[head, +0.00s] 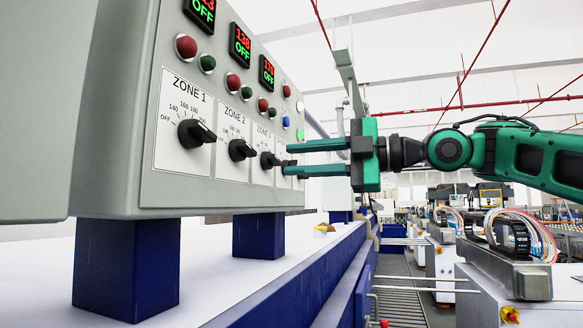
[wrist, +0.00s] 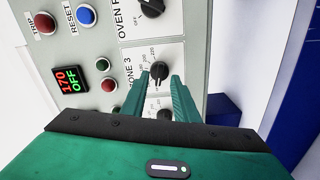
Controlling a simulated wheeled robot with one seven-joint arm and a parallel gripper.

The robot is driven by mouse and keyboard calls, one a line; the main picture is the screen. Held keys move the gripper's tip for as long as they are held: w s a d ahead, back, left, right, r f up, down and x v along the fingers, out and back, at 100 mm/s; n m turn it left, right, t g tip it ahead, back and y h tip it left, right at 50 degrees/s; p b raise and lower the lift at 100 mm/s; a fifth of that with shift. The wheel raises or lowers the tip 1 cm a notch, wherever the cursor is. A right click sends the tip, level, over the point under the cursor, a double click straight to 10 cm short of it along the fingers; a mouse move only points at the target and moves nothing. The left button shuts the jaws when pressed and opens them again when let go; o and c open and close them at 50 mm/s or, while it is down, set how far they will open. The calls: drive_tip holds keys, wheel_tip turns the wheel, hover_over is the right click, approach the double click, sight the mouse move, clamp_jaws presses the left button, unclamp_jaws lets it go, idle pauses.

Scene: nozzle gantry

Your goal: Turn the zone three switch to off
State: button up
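The zone three switch is a black rotary knob on a white dial plate; it shows in the head view (head: 267,160) as the third knob from the left.
The grey control panel (head: 125,110) carries the zone 1 knob (head: 196,133) and zone 2 knob (head: 241,150) to the left. The zone three display (wrist: 70,80) reads 170 OFF. Another knob (wrist: 151,6) is beside it. Blue posts (head: 126,270) support the panel.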

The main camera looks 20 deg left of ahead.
drive_tip(key=d, duration=0.8)
drive_tip(key=shift+s, duration=0.2)
drive_tip(key=shift+d, duration=0.1)
